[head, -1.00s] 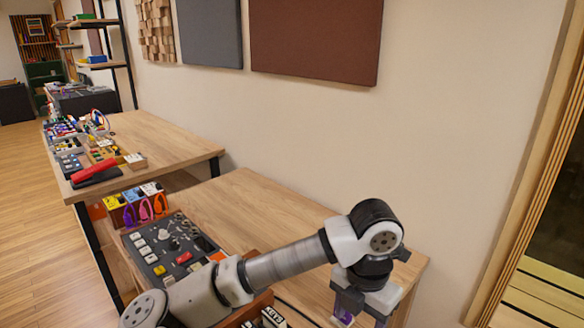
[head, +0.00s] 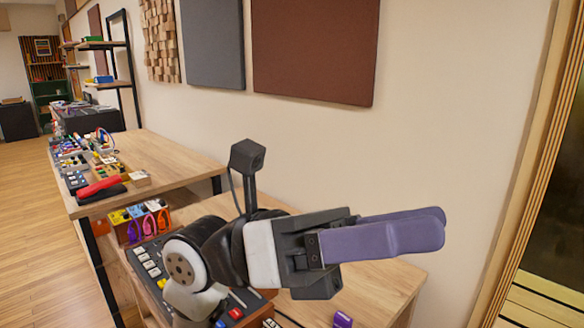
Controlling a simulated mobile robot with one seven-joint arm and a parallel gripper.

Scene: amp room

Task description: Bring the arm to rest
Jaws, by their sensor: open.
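My gripper (head: 438,226) is raised above the near wooden table in the head view. Its two purple fingers point to the right, roughly level. They overlap from this angle, so the gap between them is mostly hidden; the jaws are open and I see nothing held. My arm is folded, with its wrist to the left of the fingers. A small purple block (head: 342,319) lies on the table below the gripper, apart from it.
The near table (head: 372,290) carries a dark panel (head: 150,262) with switches, partly hidden by my arm. Small coloured boxes stand behind it. A farther table (head: 165,160) holds a red stapler-like thing (head: 100,187) and several electronic parts. A wall with panels (head: 315,50) runs behind.

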